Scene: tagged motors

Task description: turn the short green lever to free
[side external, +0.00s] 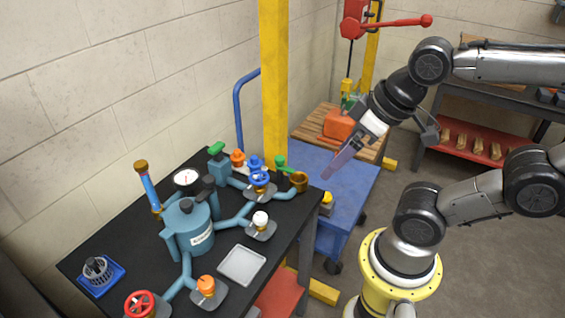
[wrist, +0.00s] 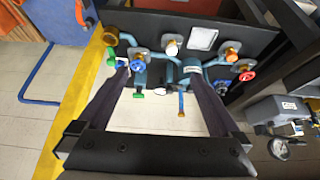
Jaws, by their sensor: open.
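Two green-handled parts show on the blue pipe assembly (side external: 195,232). One green handle (side external: 216,148) sits across the top of an upright blue block; it also shows in the wrist view (wrist: 138,95). The other green lever (side external: 280,161) stands near the brass cup (side external: 300,181) and also shows in the wrist view (wrist: 111,56). I cannot tell which is the task's short lever, nor read any free marking. My gripper (side external: 328,174) is open and empty, right of and above the table's far right corner, apart from both levers.
The black table (side external: 100,245) also bears a blue handwheel (side external: 260,178), a red handwheel (side external: 140,303), orange and white knobs, a gauge (side external: 187,177) and a grey tray (side external: 242,265). A yellow post (side external: 274,80) rises behind. A blue cart (side external: 350,195) stands to the right.

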